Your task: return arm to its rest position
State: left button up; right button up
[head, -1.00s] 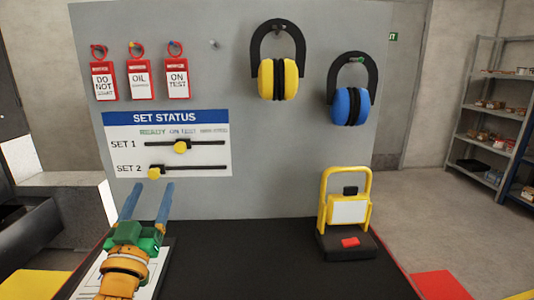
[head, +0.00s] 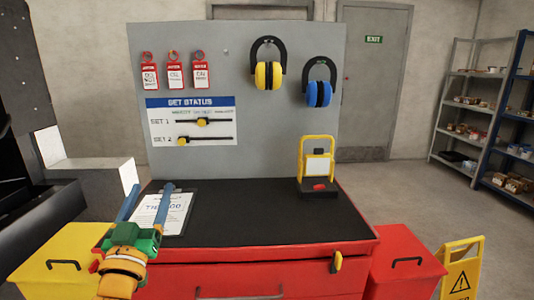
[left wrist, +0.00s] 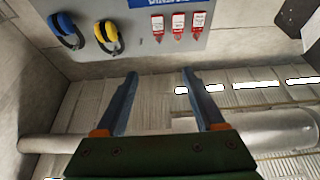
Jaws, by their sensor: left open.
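My left gripper (head: 146,207) is in the lower left of the head view, in front of the red cabinet's left front corner. Its two blue fingers are apart, with nothing between them. The left wrist view also shows the open, empty fingers (left wrist: 158,100), with the wall and a pipe far beyond. A clipboard (head: 178,220) with a white sheet lies on the black top, partly covered by the gripper. My right gripper is in neither view.
The red cabinet (head: 260,272) has a mostly clear black top (head: 250,215). A grey board (head: 260,130) with tags, sliders and earmuffs stands behind it. A yellow-framed stand (head: 317,165) is on the right. A yellow bin (head: 60,265), red bin (head: 405,270) and warning sign (head: 462,265) flank the cabinet.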

pick_arm(q)
notch_tip(320, 180, down, 22)
jog(key=w+g, duration=0.1)
jog(key=g, duration=0.5)
jog(key=s+d+f+m+g+p, duration=0.1)
jog(key=s+f+g, duration=0.25)
jog(key=f, duration=0.55)
jog(key=s+d+f+g+p, duration=0.15)
jog(key=s+f, duration=0.25)
jog(key=f, duration=0.6)
jog(key=s+f+m+g+h, duration=0.1)
jog(key=s+f+g, duration=0.4)
jog(key=s+f, duration=1.05)
jog(key=s+d+f+g, duration=0.1)
jog(key=s+f+g, duration=0.1)
jog(key=s, duration=0.9)
jog(key=s+d+f+m+g, duration=0.1)
jog(key=s+f+g, duration=0.1)
jog(key=s, duration=0.9)
jog(key=shift+s+f+g, duration=0.35)
jog(key=shift+g, duration=0.35)
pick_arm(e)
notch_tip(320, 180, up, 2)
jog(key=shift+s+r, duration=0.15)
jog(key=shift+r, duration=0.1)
pick_arm(q)
jog(key=shift+w, duration=0.1)
